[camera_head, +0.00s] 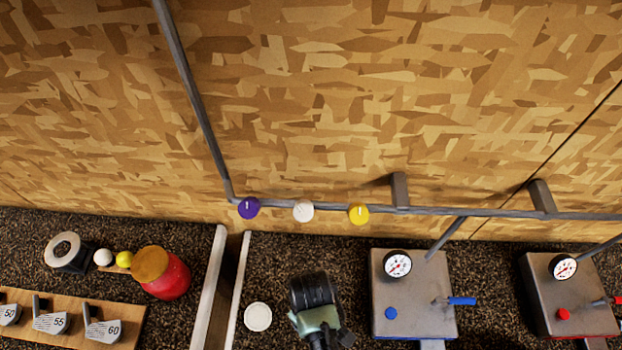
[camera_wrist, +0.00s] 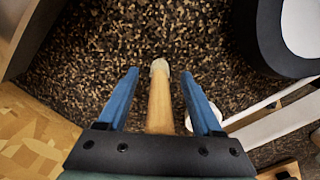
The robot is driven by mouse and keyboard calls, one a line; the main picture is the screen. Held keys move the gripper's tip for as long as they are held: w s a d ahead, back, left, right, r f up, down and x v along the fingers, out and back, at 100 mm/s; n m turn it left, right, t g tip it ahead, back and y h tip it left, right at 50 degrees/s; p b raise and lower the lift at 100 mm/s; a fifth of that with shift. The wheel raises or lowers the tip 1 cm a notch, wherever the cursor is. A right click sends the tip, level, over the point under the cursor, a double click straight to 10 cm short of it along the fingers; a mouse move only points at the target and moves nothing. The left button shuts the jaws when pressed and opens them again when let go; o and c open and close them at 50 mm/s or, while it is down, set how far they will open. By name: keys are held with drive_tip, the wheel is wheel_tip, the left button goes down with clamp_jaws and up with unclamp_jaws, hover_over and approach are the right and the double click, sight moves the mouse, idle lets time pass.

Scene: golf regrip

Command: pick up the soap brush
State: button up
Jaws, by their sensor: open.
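A light wooden stick with a pale, whitish rounded tip, which looks like the soap brush (camera_wrist: 160,100), shows in the wrist view. It lies between the two blue fingers of my gripper (camera_wrist: 160,74). The fingers are open, with a visible gap on both sides of the wood. The near end of the stick is hidden behind the dark gripper body. In the head view, the black and green end of my arm (camera_head: 316,300) is over the dark speckled bench, and it hides the brush and the fingers.
A white round dish (camera_head: 258,317) lies left of my arm. A grey box with a gauge (camera_head: 412,295) stands close on its right, with a second box (camera_head: 570,300) farther right. A red jar (camera_head: 165,275) stands beyond the bench gap. A pipe (camera_head: 470,211) runs along the wall.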

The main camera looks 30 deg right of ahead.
drive_tip(key=shift+f, duration=0.2)
clamp_jaws()
drive_tip(key=shift+r, duration=0.15)
idle(0.3)
